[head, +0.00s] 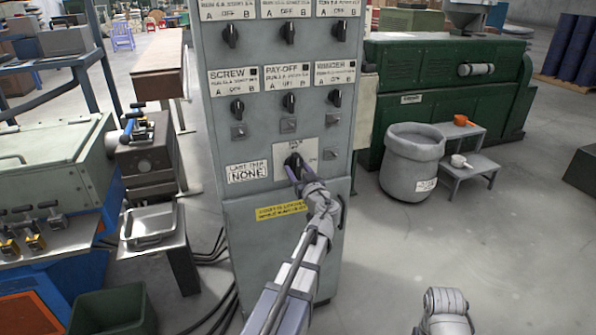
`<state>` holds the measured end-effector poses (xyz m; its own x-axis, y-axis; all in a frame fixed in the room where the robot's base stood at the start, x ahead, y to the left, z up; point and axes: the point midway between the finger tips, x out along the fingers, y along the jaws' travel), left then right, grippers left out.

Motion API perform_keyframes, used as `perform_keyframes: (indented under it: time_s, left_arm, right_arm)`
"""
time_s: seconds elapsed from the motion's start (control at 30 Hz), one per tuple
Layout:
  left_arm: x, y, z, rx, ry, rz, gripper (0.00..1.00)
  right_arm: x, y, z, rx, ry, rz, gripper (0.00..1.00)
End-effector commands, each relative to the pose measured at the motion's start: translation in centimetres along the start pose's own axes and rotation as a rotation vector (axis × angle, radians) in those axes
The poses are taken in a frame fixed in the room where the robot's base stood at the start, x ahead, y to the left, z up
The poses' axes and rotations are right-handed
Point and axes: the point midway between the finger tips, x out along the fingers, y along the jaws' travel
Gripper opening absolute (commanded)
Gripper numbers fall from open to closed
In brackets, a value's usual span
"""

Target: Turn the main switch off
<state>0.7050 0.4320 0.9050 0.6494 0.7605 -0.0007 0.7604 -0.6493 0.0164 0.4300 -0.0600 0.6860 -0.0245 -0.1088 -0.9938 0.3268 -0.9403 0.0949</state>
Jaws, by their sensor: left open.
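The main switch (293,161) is a black rotary knob on a pale plate, low on the front of the grey control cabinet (280,236). Its label is too small to read fully. My left gripper (297,177) is open right at the knob, covering its lower part. I cannot tell whether its fingers are around the knob or touching it. Part of my right arm shows at the bottom right, but its gripper is not visible.
A grey bin (411,165) and a step stool (462,148) stand right of the cabinet. A metal tray (150,226) and dark cables are left. Floor at right front is clear.

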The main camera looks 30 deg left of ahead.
Motion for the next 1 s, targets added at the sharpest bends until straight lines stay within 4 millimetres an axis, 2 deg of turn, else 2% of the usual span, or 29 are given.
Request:
perform_keyframes:
  time_s: [0.23, 0.5, 0.7, 1.0]
  left_arm:
    - [-0.8, -0.1, 0.0, 0.001, 0.000, 0.001, 0.57]
    - [-5.2, -0.1, 0.0, 0.001, 0.000, 0.003, 0.57]
    - [-7.3, 0.0, 0.0, 0.000, 0.000, 0.002, 0.57]
    - [-7.8, 0.0, 0.0, 0.000, 0.000, -0.001, 0.57]
  right_arm:
    - [0.0, 0.0, 0.0, 0.000, 0.000, 0.000, 0.50]
    - [0.0, 0.0, 0.0, 0.000, 0.000, 0.000, 0.50]
    - [0.0, 0.0, 0.0, 0.000, 0.000, 0.000, 0.50]
    - [0.0, 0.0, 0.0, 0.000, 0.000, 0.000, 0.50]
